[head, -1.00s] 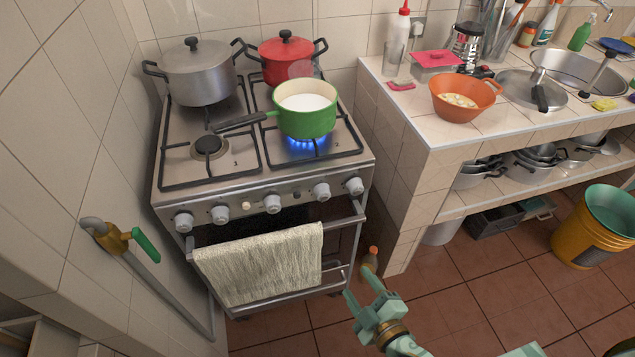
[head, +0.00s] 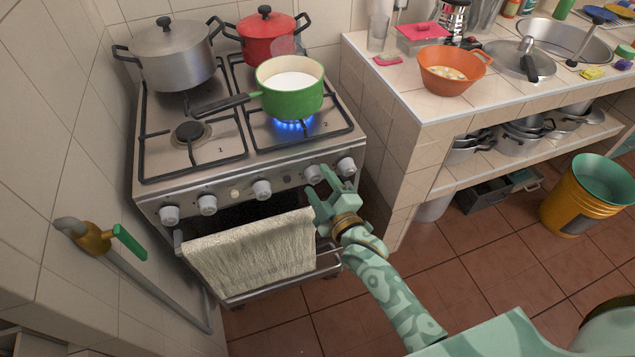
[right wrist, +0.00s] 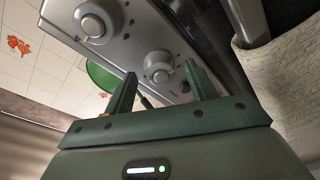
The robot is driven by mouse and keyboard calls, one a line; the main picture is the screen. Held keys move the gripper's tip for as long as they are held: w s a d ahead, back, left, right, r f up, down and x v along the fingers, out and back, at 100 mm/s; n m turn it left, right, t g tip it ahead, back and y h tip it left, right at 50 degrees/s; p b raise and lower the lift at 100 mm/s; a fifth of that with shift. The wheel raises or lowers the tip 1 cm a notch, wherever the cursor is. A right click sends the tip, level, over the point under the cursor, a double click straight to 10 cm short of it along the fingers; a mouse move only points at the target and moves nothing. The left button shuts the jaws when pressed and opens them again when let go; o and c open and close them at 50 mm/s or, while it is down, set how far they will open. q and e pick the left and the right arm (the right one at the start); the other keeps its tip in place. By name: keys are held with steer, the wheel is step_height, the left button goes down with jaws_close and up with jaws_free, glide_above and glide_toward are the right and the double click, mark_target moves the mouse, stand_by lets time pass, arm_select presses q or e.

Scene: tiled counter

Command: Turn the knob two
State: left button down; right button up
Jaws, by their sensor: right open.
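The stove's front panel has a row of white-grey knobs. The two at the right end are the rightmost knob (head: 346,166) and the knob to its left (head: 314,174). My right gripper (head: 319,180) is open just in front of this right part of the panel. In the right wrist view, one knob (right wrist: 160,70) appears between the two open fingers, and I cannot tell if they touch it. Another knob (right wrist: 95,22) lies outside the fingers. No number is readable on the knobs. A blue flame burns under the green pot (head: 292,98) on the burner marked 2. My left gripper is out of view.
A towel (head: 250,255) hangs on the oven rail just left of and below my right gripper. A tiled counter (head: 400,110) stands right of the stove. A grey pot (head: 178,60) and a red pot (head: 268,40) sit on the back burners.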

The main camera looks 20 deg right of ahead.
steer(key=shift+w+a, duration=0.1)
steer(key=shift+w, duration=0.45)
